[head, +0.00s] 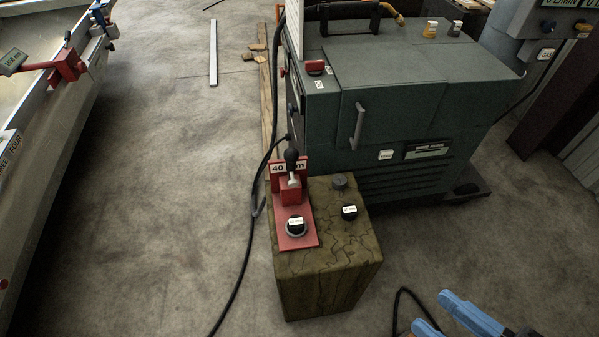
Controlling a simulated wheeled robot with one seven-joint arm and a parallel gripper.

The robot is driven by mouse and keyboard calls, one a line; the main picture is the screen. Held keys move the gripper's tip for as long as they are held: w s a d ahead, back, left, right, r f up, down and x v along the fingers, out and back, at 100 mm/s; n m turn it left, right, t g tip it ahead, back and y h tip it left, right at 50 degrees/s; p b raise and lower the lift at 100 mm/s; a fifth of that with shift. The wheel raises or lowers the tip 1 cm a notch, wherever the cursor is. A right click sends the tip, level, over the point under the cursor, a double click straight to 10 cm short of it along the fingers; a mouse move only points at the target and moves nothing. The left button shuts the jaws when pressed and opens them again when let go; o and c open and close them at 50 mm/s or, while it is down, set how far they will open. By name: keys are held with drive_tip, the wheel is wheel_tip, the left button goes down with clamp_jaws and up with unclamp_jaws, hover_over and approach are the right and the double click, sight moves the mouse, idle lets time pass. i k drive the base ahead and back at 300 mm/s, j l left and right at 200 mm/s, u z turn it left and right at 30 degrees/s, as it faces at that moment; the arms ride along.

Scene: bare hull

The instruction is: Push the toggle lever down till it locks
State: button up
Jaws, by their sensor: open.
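The toggle lever (291,160) has a dark knob on a pale stem and stands roughly upright. It rises from a red toggle clamp (290,192) on a red base plate, which lies on top of a wooden block (330,262). A small sign reading "40" and partly hidden text stands behind the lever. My gripper (437,312) shows its blue fingers at the bottom right, spread apart and empty. It is well to the right of the lever and nearer to the camera, touching nothing.
A dark knob with a white label (349,212) and a grey knob (340,182) sit on the block's right side. A green machine (400,110) stands close behind. A black cable (243,270) runs along the floor left of the block.

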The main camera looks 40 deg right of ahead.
sight(291, 155)
drive_tip(key=j+z, duration=0.4)
drive_tip(key=j, duration=0.35)
drive_tip(key=j+z, duration=0.45)
drive_tip(key=j, duration=0.3)
drive_tip(key=i+j+z, duration=0.4)
drive_tip(key=j, duration=0.25)
drive_tip(key=i+j+z, duration=0.15)
drive_tip(key=j+z, duration=0.25)
drive_tip(key=j, duration=0.25)
drive_tip(key=i+j+z, duration=0.1)
drive_tip(key=j+z, duration=0.3)
drive_tip(key=j, duration=0.35)
drive_tip(key=j+z, duration=0.35)
drive_tip(key=j, duration=0.45)
